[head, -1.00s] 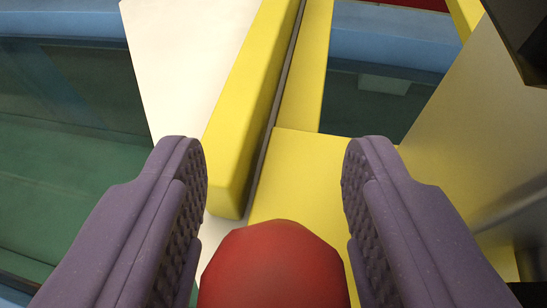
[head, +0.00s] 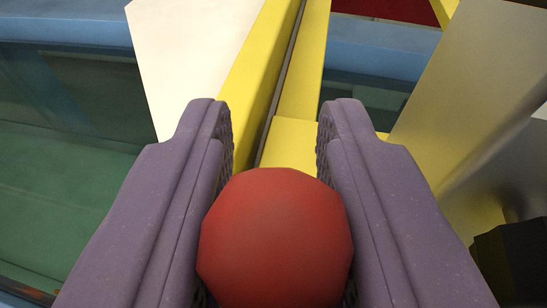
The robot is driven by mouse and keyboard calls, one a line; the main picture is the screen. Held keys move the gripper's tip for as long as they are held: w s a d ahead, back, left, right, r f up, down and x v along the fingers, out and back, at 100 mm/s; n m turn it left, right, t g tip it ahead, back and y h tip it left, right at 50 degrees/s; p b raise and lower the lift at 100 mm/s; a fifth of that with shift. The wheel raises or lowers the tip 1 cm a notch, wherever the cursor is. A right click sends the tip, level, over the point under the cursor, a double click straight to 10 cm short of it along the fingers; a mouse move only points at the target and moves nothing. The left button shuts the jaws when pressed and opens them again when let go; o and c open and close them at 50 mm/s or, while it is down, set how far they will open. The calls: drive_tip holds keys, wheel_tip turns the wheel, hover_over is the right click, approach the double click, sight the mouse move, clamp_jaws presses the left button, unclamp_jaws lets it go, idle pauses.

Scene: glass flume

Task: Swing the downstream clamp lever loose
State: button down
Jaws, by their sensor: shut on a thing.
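A red knob (head: 275,238), faceted and rounded, sits between the purple fingers of my gripper (head: 274,150) in the head view. It looks like the end of the clamp lever; the rest of the lever is hidden below it. The fingers are closed against the knob on both sides, with their tips extending past it. Just beyond the tips are a yellow frame (head: 303,60) with a dark narrow slot and a yellow block (head: 289,140).
A white panel (head: 186,50) stands left of the yellow frame. Glass over a green floor (head: 50,210) lies at left, below a blue rail (head: 70,22). A beige metal plate (head: 465,90) rises close to the right finger, with a dark block (head: 510,258) below it.

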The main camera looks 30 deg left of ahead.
idle(0.3)
drive_tip(key=c, duration=1)
unclamp_jaws()
drive_tip(key=shift+o, duration=0.2)
drive_tip(key=shift+s+d, duration=0.1)
drive_tip(key=v, duration=0.7)
drive_tip(key=shift+s+d, duration=0.15)
drive_tip(key=shift+s, duration=0.15)
drive_tip(key=shift+r, duration=0.1)
